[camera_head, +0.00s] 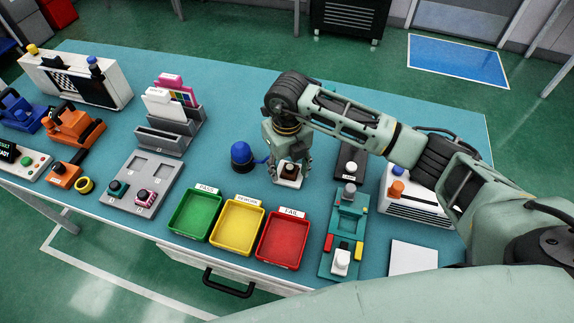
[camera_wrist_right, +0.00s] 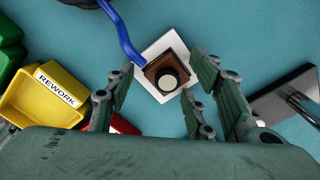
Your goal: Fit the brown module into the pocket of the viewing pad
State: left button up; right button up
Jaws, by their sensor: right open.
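The brown module (camera_head: 290,170), with a pale round knob on top, is at the white square viewing pad (camera_head: 283,182). In the right wrist view, the module (camera_wrist_right: 154,69) lies within the outline of the pad (camera_wrist_right: 147,86), and a white margin shows around it. I cannot tell whether it sits fully down in the pocket. My right gripper (camera_head: 288,172) is over the pad, and its fingers hide part of it. In the right wrist view, its fingers (camera_wrist_right: 162,80) are spread apart on both sides of the module, with gaps between. My left gripper is not in view.
A blue lamp (camera_head: 240,152) stands left of the pad; its curved blue arm (camera_wrist_right: 122,32) passes close to the module. Green (camera_head: 175,218), yellow (camera_head: 219,232) and red (camera_head: 262,246) trays are in front. A dark stand (camera_head: 347,165) and a teal fixture (camera_head: 347,223) are to the right.

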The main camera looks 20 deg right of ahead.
aim_at(287, 168)
jog(key=shift+r, duration=0.25)
jog(key=shift+w+r, duration=0.1)
jog(key=shift+r, duration=0.2)
notch_tip(287, 168, up, 11)
jog(key=b, duration=0.2)
jog(key=shift+r, duration=0.15)
